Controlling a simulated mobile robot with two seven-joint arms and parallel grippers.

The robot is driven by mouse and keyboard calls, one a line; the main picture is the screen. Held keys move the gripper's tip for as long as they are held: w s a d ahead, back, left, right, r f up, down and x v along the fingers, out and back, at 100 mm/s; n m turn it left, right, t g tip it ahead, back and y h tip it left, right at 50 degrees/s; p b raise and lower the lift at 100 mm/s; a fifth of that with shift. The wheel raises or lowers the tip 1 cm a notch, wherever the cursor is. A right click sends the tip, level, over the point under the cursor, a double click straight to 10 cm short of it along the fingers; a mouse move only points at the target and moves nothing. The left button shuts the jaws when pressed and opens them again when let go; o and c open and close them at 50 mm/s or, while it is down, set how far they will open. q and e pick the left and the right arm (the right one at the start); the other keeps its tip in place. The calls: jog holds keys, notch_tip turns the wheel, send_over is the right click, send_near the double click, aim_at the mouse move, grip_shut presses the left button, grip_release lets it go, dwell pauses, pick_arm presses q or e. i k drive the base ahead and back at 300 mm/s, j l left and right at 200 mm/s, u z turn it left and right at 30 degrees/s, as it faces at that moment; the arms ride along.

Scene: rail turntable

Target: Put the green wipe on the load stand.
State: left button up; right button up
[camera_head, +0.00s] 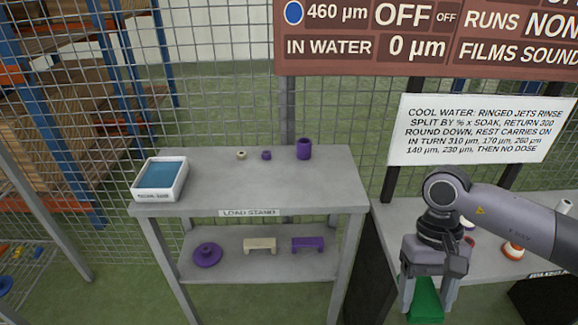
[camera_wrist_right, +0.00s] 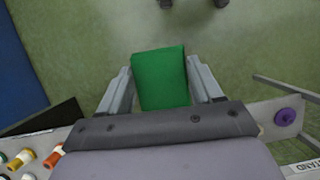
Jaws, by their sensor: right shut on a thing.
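The green wipe (camera_head: 426,299) is between the fingers of my right gripper (camera_head: 428,292), at the lower right of the head view. In the right wrist view the green wipe (camera_wrist_right: 161,79) sits between the two fingers of the right gripper (camera_wrist_right: 163,88), with floor beyond it. The gripper is shut on it. The load stand (camera_head: 215,200) is a grey two-level table at the centre left, named by a label on its front edge. The right gripper is to the right of the stand, apart from it. My left gripper is not in view.
On the stand's top are a white tray of blue liquid (camera_head: 161,178), a purple cylinder (camera_head: 304,149) and two small pieces. Its lower shelf holds a purple disc (camera_head: 207,254) and two blocks. The top's middle is clear. A dark panel (camera_head: 364,262) stands between stand and right bench.

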aim_at(329, 184)
jog(key=i+j, duration=0.2)
jog(key=j, duration=0.15)
jog(key=i+j, duration=0.15)
jog(key=j, duration=0.15)
jog(key=i+j, duration=0.2)
jog(key=j, duration=0.15)
jog(key=i+j, duration=0.15)
jog(key=j, duration=0.2)
